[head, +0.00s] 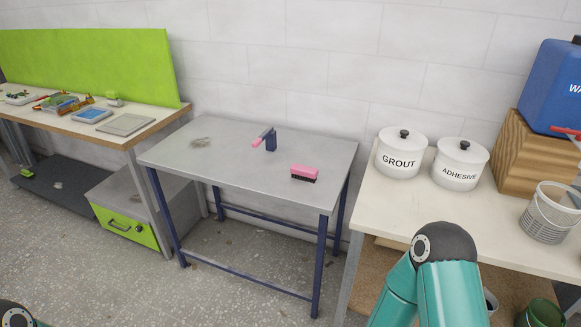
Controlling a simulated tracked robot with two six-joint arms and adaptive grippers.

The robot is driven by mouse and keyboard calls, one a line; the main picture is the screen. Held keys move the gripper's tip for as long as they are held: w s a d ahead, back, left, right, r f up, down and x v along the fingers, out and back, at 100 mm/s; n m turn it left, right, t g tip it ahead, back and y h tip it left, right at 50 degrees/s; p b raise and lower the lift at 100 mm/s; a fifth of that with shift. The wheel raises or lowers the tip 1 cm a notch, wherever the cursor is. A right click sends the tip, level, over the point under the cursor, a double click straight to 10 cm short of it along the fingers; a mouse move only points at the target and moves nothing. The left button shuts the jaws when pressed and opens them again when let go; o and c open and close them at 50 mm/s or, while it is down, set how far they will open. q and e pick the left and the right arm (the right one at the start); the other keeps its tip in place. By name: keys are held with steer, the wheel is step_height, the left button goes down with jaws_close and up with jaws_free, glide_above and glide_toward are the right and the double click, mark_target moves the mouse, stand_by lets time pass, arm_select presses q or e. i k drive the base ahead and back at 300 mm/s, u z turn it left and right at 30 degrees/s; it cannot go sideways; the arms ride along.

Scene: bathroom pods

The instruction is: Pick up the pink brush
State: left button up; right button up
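The pink brush (305,171) with dark bristles lies bristles down on the grey metal table (230,174), right of the middle. Another pink-handled tool (261,138) leans against or lies beside a small dark blue block (271,142) further back; I cannot tell if they touch. My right arm shows only as teal links at the bottom right, in front of the right-hand table. A bit of my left arm shows at the bottom left corner. Neither gripper is in view.
A workbench (140,131) with tools stands left. The grey table's front area is clear.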

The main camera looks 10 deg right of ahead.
mark_target(300, 172)
steer(key=u, duration=0.2)
steer(key=i, duration=1.1)
steer(key=z, duration=0.1)
